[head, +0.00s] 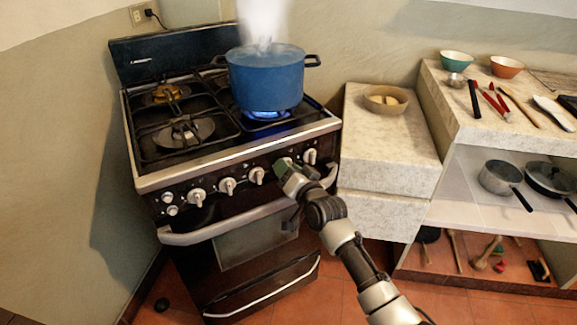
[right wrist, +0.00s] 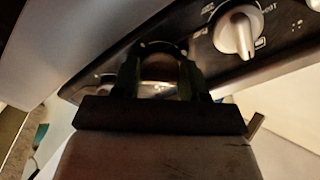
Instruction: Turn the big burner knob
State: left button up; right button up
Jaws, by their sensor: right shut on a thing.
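The stove (head: 235,150) stands against the wall with a row of white knobs on its front panel. My right gripper (head: 284,164) is at the panel, between a white knob (head: 257,175) on its left and another knob (head: 310,156) on its right. In the right wrist view the gripper (right wrist: 161,75) is shut on a knob (right wrist: 161,66), mostly hidden between the fingers. A neighbouring white knob (right wrist: 237,31) shows at the upper right, apart from the gripper. My left gripper is not in view.
A steaming blue pot (head: 266,80) sits over a lit blue flame (head: 266,115) on the stove. The oven handle (head: 230,222) runs just below the knobs. A stone counter (head: 385,145) with a bowl (head: 385,100) stands to the right, beside shelves with pans (head: 500,177).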

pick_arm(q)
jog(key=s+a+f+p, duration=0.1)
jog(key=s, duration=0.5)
pick_arm(e)
jog(key=m, duration=1)
jog(key=shift+r, duration=0.1)
pick_arm(q)
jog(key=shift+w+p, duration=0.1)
jog(key=shift+p, duration=0.2)
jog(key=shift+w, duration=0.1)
pick_arm(e)
jog(key=o, duration=0.9)
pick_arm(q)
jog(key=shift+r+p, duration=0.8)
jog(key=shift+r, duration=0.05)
pick_arm(e)
jog(key=v, duration=1.1)
